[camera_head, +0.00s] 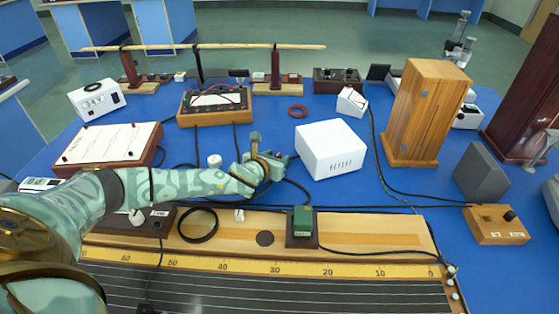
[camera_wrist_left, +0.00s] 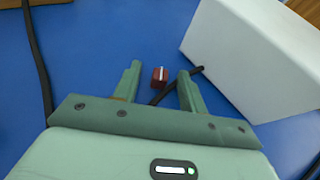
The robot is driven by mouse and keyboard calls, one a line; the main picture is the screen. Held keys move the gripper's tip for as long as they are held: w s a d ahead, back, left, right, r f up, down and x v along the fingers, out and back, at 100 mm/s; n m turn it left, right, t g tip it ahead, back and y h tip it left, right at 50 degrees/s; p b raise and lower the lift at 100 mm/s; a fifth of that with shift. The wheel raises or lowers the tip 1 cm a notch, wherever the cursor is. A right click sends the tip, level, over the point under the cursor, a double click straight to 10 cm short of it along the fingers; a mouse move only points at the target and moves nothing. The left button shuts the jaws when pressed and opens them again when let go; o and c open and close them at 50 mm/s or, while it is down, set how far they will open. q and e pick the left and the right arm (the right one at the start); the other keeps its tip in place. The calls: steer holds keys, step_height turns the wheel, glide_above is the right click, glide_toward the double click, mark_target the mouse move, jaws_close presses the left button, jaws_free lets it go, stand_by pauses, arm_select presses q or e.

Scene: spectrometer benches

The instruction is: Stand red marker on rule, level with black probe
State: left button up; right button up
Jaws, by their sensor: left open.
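My left gripper (camera_head: 271,156) is open above the blue bench, left of the white box. In the left wrist view, a small red block with a white line, the red marker (camera_wrist_left: 159,76), lies on the blue surface in the gap between the spread fingertips, with nothing gripped. The marker is not clear in the head view, where my gripper covers that spot. The yellow rule (camera_head: 250,269) runs along the front board, its numbers falling to the right. A small black piece on a cable, seemingly the black probe (camera_head: 147,308), is at the bottom edge, partly cut off, over the wires left of the 50 mark.
The white box (camera_head: 331,148) stands close to the right of my gripper. A black cable (camera_wrist_left: 170,88) passes by the right finger. A green block (camera_head: 302,221) and a black ring (camera_head: 198,225) sit on the board behind the rule. A wooden cabinet (camera_head: 425,110) stands right.

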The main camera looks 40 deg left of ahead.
arm_select(q)
steer(key=shift+s+r, duration=0.1)
steer(key=shift+r, duration=0.05)
steer(key=shift+c, duration=0.6)
jaws_close()
